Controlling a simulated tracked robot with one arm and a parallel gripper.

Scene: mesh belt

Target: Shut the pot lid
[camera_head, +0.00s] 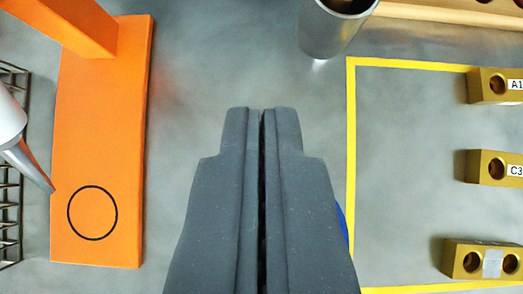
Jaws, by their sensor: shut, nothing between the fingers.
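My gripper (264,112) is shut and empty, its two dark grey fingers side by side in the middle of the view, pointing up the picture over the grey surface. I cannot make out a pot or a pot lid. A shiny metal cylinder (332,30) stands beyond the fingertips at the top, cut off by the frame edge; I cannot tell whether it is part of the pot. A small piece of something blue (343,228) shows beside the right finger, mostly hidden by it.
An orange stand (100,150) with a black circle is on the left, beside a wire rack (12,215) and a grey pointed part (22,150). A yellow outline (351,130) on the right surrounds brass blocks (487,167). A wooden rack (450,12) is at top right.

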